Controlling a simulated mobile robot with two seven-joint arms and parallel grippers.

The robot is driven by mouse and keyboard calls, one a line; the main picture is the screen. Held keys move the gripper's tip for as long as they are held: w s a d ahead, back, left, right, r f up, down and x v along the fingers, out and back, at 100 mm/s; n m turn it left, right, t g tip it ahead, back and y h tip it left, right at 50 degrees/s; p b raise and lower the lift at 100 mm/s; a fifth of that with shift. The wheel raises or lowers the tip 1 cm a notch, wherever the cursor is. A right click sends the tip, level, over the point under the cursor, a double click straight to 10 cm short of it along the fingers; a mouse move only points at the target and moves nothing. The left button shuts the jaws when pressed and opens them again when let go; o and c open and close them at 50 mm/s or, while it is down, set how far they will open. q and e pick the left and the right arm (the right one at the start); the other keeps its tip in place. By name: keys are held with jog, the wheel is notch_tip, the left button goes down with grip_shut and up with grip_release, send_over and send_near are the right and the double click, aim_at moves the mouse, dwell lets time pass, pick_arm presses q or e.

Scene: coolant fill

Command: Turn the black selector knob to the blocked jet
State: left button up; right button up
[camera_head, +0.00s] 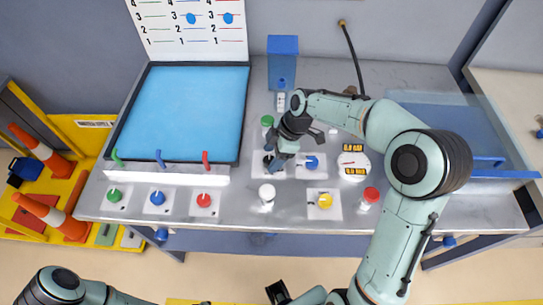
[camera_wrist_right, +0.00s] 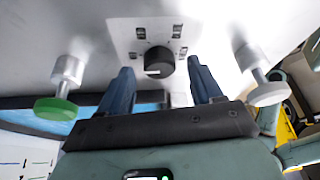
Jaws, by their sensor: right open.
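The black selector knob (camera_wrist_right: 159,61) sits on a white plate (camera_wrist_right: 125,32) with small dark labels around it. In the head view my right gripper (camera_head: 275,158) is over the plate (camera_head: 259,172) and hides much of the knob. The label markings are too small to read.
A green-capped fitting (camera_wrist_right: 56,107) and a white-capped fitting (camera_wrist_right: 268,93) flank the gripper. A blue tray (camera_head: 180,108) lies left.

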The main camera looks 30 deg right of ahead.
jog(key=shift+w+a+f, duration=0.1)
jog(key=shift+a+f, duration=0.1)
jog(key=shift+f, duration=0.3)
jog(key=c, duration=1.1)
jog(key=shift+o, duration=0.2)
